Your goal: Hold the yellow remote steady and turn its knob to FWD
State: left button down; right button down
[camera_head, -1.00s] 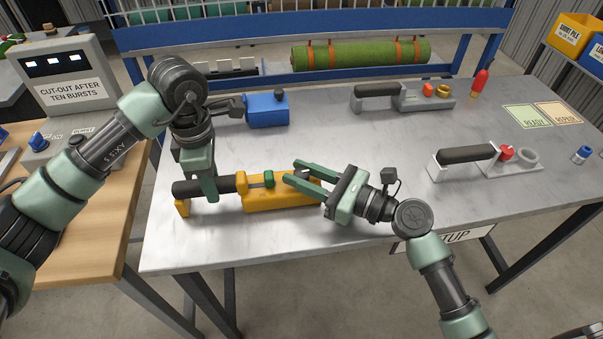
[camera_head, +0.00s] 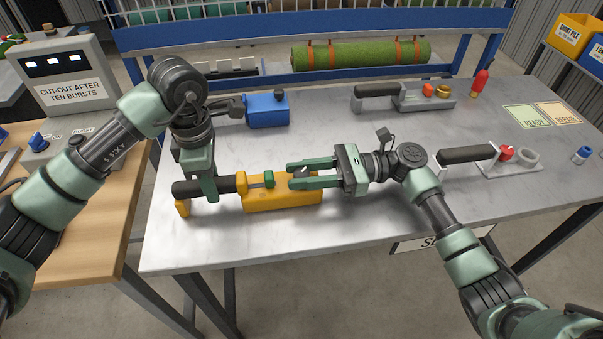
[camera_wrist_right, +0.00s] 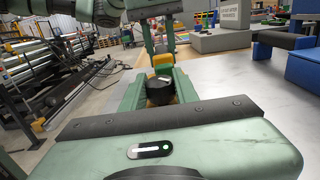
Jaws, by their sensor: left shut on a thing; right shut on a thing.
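The yellow remote (camera_head: 283,199) lies on the metal table at the front left, with a black handle (camera_head: 221,185) on its left end and a green button (camera_head: 269,179) on top. My left gripper (camera_head: 207,190) points down and is shut on the black handle. My right gripper (camera_head: 297,176) lies level over the remote's right end and is shut on the dark knob (camera_wrist_right: 159,90). In the right wrist view a light pointer mark shows on top of the knob. The FWD marking cannot be read in these views.
A blue remote (camera_head: 266,110) stands behind my left gripper. A green turf roll (camera_head: 361,53) lies on the blue rack behind. The table's front middle is clear.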

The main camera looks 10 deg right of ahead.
aim_at(302, 172)
pick_arm(q)
jog(key=shift+f, duration=0.15)
pick_arm(e)
jog(key=shift+f, duration=0.2)
jog(key=c, duration=1.1)
grip_release()
jog(key=shift+o, duration=0.2)
jog(key=shift+r, duration=0.1)
jog(key=shift+r, duration=0.1)
notch_tip(302, 172, up, 10)
jog(key=shift+f, duration=0.1)
pick_arm(q)
jog(key=c, duration=1)
grip_release()
jog(key=shift+c, duration=0.2)
jog(key=shift+o, duration=0.4)
jog(key=shift+w, duration=0.1)
